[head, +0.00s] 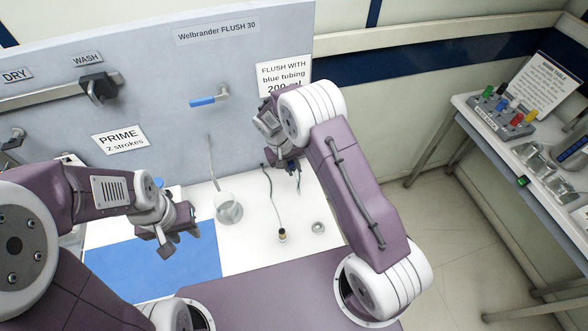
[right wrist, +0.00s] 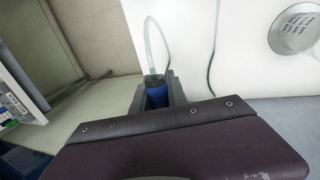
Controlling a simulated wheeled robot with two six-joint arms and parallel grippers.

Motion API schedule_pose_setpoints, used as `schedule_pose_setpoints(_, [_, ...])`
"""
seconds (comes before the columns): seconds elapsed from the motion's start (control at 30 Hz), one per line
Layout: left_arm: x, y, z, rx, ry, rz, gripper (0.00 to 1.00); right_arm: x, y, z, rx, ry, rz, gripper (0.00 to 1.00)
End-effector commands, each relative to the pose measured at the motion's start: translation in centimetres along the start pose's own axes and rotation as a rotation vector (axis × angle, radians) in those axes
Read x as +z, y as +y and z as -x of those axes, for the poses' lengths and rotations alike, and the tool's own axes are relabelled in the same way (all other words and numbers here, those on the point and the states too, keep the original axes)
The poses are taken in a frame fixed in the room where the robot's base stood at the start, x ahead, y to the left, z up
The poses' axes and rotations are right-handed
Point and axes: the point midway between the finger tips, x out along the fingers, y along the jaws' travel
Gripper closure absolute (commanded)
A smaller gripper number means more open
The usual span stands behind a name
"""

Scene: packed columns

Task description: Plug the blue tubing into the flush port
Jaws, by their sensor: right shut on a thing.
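My right gripper (head: 290,168) is in front of the grey panel, below the blue tubing sign. In the right wrist view, the right gripper (right wrist: 155,92) is shut on a blue cylindrical tubing end (right wrist: 157,96). Clear tubing (right wrist: 152,40) loops up from it. My left gripper (head: 181,243) is over the blue mat, with its fingers apart and nothing visible between them. A thin dark line (head: 271,197) runs down to a small dark and yellowish fitting (head: 282,236) on the white surface. A small grey ring (head: 318,227) lies to its right. I cannot tell which part is the flush port.
The grey panel (head: 160,60) carries a blue-handled tap (head: 205,101) and a black valve (head: 98,88). A clear beaker (head: 229,210) stands beside the blue mat (head: 125,268); it also shows in the right wrist view (right wrist: 292,30). A side bench (head: 500,145) holds coloured plugs at right.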

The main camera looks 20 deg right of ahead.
Motion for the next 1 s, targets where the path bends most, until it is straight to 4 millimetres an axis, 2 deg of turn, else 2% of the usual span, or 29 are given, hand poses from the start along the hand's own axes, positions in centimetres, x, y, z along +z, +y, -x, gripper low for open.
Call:
schedule_pose_setpoints(0.77, [0.0,0.0,-0.2,0.0,0.0,0.0,0.64,-1.9,0.0,0.0,0.0,0.001,0.0,1.0])
schedule_pose_setpoints(0.8, [0.0,0.0,-0.2,0.0,0.0,0.0,0.64,-1.9,0.0,0.0,0.0,0.001,0.0,0.73])
schedule_pose_setpoints(0.87, [0.0,0.0,-0.2,0.0,0.0,0.0,0.64,-1.9,0.0,0.0,0.0,0.001,0.0,0.57])
schedule_pose_setpoints(1.0, [0.0,0.0,-0.2,0.0,0.0,0.0,0.64,-1.9,0.0,0.0,0.0,0.001,0.0,0.56])
